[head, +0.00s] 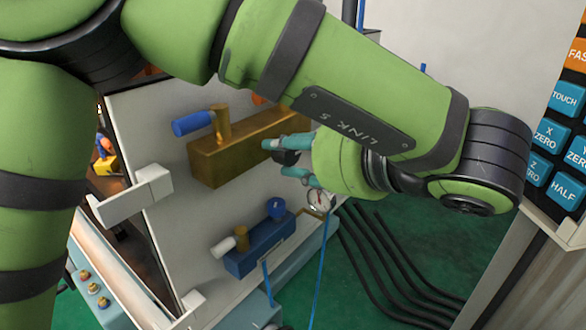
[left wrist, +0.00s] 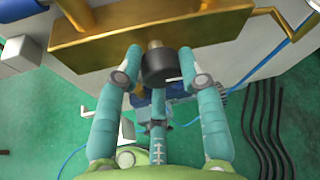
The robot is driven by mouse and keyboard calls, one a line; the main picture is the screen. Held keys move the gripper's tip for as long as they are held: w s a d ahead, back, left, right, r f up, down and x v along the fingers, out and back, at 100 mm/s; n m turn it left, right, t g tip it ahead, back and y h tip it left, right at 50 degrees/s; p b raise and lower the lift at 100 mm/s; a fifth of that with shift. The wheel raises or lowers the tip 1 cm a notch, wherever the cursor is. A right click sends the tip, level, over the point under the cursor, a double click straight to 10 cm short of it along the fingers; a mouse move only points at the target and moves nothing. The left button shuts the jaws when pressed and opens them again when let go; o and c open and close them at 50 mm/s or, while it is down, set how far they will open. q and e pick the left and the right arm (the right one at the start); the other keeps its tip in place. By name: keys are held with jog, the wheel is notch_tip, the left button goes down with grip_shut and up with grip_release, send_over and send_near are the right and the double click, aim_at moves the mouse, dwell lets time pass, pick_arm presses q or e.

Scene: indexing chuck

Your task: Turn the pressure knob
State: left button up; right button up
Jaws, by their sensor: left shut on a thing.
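The pressure knob is a small black cylinder with a pale mark, on a short stem from a brass block (head: 225,150). In the left wrist view the knob (left wrist: 158,66) sits between my teal fingers, below the brass block (left wrist: 150,27). In the head view the knob (head: 288,157) is partly hidden by the fingers. My left gripper (head: 280,159) is shut on the knob, with fingers on either side and a third below it. My right gripper does not show.
A blue valve block (head: 262,246) with a white handle and a round gauge (head: 319,201) lie below the brass block. A blue-handled lever (head: 193,123) sticks out at its left. Black hoses (head: 385,260) run over the green floor. A button panel (head: 560,135) stands at the right.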

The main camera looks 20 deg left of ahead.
pick_arm(q)
jog(key=o, duration=1.1)
jog(key=shift+f, duration=0.1)
jog(key=shift+d, duration=0.25)
jog(key=v, duration=1.1)
jog(key=shift+s+d+r, duration=0.15)
jog(key=shift+d+r, duration=0.1)
jog(key=shift+d, duration=0.05)
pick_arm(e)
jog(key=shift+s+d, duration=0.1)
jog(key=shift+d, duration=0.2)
